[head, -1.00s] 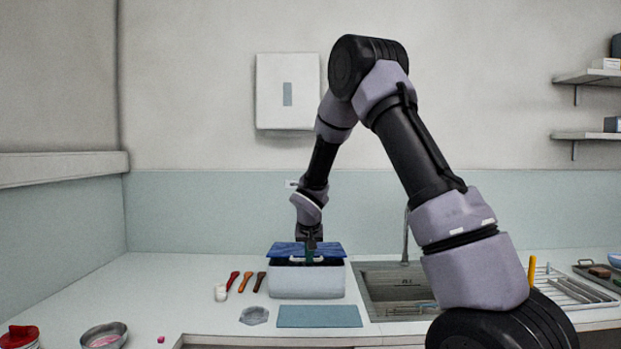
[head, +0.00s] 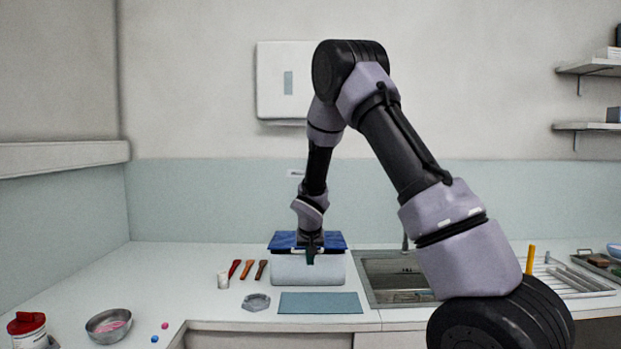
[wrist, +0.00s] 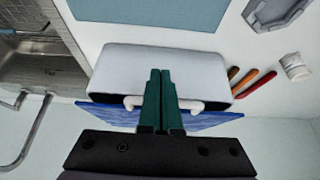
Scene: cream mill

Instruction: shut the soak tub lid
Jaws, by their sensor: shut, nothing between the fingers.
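The soak tub is a pale grey-white box (head: 308,269) on the counter, also in the wrist view (wrist: 120,70). A white handle (wrist: 192,105) shows on both sides of my fingers. My gripper (head: 311,262) points down at the tub's front edge, with its green fingers (wrist: 160,72) together and empty. The fingers and arm hide the middle of the lid edge.
A blue-grey mat (head: 320,303) and a grey hexagonal dish (head: 256,302) lie in front of the tub. Brown and red tools (head: 248,269) and a white cup (head: 223,281) stand left. The sink (head: 385,270) is close on the right. A metal bowl (head: 108,325) is front left.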

